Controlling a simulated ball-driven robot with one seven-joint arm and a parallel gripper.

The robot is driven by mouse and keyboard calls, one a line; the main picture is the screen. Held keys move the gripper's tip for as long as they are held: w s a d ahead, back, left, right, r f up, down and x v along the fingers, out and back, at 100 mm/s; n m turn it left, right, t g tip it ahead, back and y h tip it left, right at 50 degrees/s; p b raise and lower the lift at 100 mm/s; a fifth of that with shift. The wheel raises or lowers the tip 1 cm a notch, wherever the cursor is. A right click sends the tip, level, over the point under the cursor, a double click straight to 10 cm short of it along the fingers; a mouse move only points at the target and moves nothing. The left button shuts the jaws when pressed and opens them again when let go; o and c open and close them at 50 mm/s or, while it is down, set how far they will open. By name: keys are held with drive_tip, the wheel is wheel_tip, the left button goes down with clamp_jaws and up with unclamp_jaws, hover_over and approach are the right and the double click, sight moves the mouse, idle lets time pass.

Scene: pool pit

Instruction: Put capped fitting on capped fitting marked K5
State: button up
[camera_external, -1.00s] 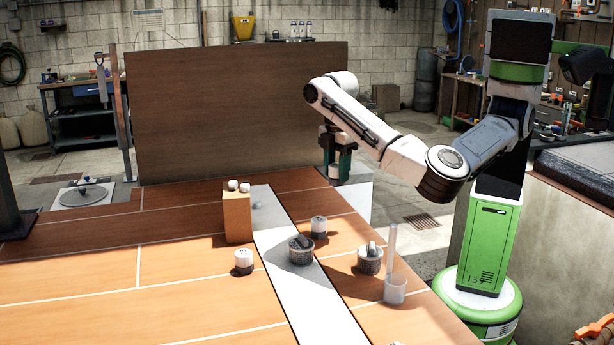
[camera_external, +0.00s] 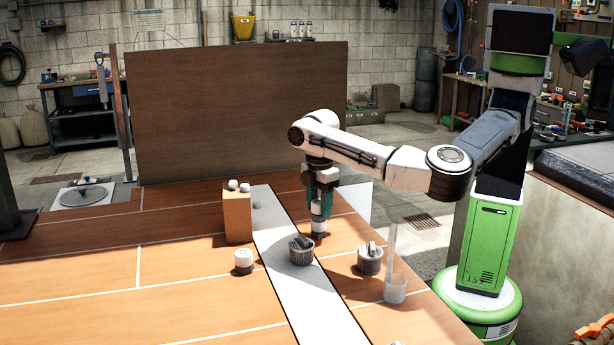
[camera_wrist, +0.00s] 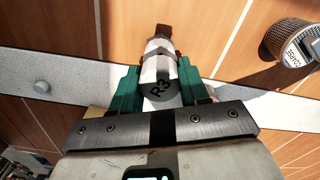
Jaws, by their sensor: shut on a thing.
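My gripper (camera_external: 320,203) points down over the board and is shut on a white capped fitting (camera_wrist: 160,88) marked R3. It also shows between the green fingers (camera_wrist: 158,80) in the wrist view. Directly below it stands another white fitting with a dark base (camera_external: 319,226), upright on the board, in line with the held one. I cannot tell whether the two touch. A third such fitting (camera_external: 243,261) stands to the left, clear of the gripper. No K5 mark is legible in either view.
A wooden block (camera_external: 237,215) with small white pieces on top stands left. A brown upright panel (camera_external: 235,110) stands behind.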

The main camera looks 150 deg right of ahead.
sight(319, 201)
drive_tip(key=shift+f, duration=0.15)
drive_tip(key=o, duration=1.1)
wheel_tip(319, 201, up, 12)
drive_tip(key=shift+r+b, duration=0.15)
drive_tip(key=shift+b, duration=0.8)
